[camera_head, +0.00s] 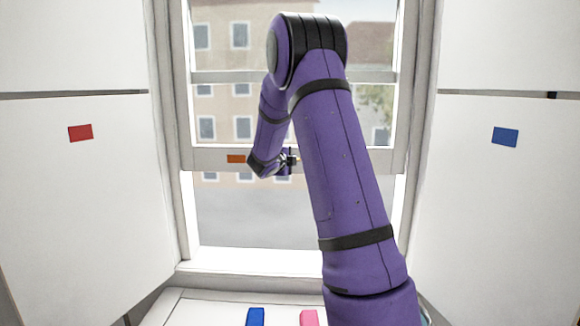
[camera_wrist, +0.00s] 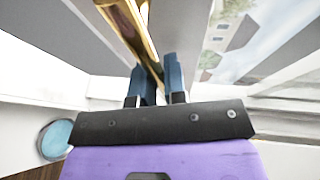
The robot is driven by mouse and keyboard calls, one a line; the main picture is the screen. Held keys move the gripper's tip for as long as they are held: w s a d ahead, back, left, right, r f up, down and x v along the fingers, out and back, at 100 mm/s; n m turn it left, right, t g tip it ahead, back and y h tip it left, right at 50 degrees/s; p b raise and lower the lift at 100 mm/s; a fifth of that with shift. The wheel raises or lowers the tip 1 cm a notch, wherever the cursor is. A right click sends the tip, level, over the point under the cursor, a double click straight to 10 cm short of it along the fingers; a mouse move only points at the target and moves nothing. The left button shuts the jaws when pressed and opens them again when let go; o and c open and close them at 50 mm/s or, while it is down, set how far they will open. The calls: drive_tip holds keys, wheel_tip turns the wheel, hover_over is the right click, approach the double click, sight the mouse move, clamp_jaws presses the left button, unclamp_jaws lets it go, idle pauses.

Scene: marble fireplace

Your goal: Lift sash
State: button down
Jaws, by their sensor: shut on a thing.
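The window sash (camera_head: 207,159) is a pale frame in the middle of the head view. Its bottom rail stands well above the sill (camera_head: 235,262), with a gap showing the outside beneath. An orange tag (camera_head: 236,159) is on the rail, just left of my gripper. My gripper (camera_head: 290,160) is at the rail, small and partly hidden by my arm. In the wrist view my gripper (camera_wrist: 155,82) has its two blue fingers shut on a shiny brass bar (camera_wrist: 137,30), which looks like the sash handle. How the bar joins the sash is hidden.
White panels flank the window, with a red tag (camera_head: 80,133) on the left and a blue tag (camera_head: 505,137) on the right. A blue block (camera_head: 256,317) and a pink block (camera_head: 309,318) are at the bottom. A round light-blue object (camera_wrist: 57,138) shows at lower left in the wrist view.

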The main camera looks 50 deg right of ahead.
drive_tip(key=shift+r, duration=0.1)
drive_tip(key=c, duration=1.2)
unclamp_jaws()
drive_tip(key=shift+a, duration=0.15)
drive_tip(key=v, duration=1)
drive_tip(key=shift+a, duration=0.25)
drive_tip(key=shift+r, duration=0.1)
